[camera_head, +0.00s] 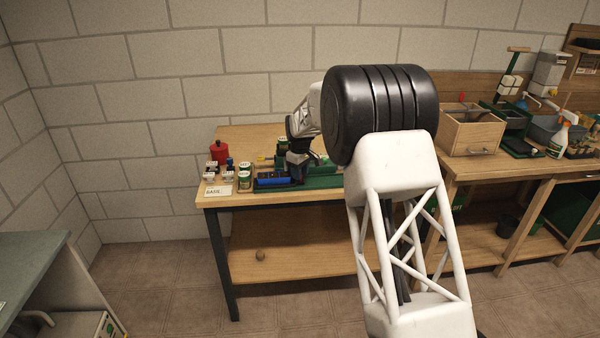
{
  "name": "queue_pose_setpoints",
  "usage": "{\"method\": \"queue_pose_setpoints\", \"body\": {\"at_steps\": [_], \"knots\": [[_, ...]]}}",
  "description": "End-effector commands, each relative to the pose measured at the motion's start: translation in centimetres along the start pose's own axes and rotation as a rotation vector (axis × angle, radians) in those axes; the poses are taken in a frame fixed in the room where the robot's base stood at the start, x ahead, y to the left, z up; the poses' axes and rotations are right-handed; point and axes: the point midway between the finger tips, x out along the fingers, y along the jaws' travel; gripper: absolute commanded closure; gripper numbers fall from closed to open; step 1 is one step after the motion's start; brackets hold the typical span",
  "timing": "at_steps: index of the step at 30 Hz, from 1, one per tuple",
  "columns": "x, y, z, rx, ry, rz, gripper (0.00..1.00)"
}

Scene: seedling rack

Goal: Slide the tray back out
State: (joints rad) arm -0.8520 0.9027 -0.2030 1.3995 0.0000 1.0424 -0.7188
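A low green tray-like piece (325,182) lies along the front of the wooden table (300,208). Its right part is hidden behind my arm. My gripper (297,173) points down at the table, close above or at the left part of the green piece. A blue item (272,182) lies just left of my gripper. The gripper's fingers are small and dark here, so I cannot tell whether they are open, or whether they touch the tray.
A red container (219,151), small labelled pots (245,177) and a white card (218,190) stand at the table's left end. A wooden drawer box (472,133) and a spray bottle (562,134) are on the right bench.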

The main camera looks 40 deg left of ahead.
Motion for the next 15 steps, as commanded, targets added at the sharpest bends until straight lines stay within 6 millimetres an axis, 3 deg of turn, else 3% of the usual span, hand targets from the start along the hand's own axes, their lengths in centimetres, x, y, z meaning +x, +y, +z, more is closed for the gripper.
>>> {"method": "queue_pose_setpoints", "body": {"at_steps": [1,7,15], "knots": [[-0.01,0.00,0.00,0.000,0.000,0.000,0.71],[-0.02,0.00,0.00,0.000,0.000,0.000,1.00],[-0.03,0.09,0.09,0.000,0.000,0.000,1.00]]}}
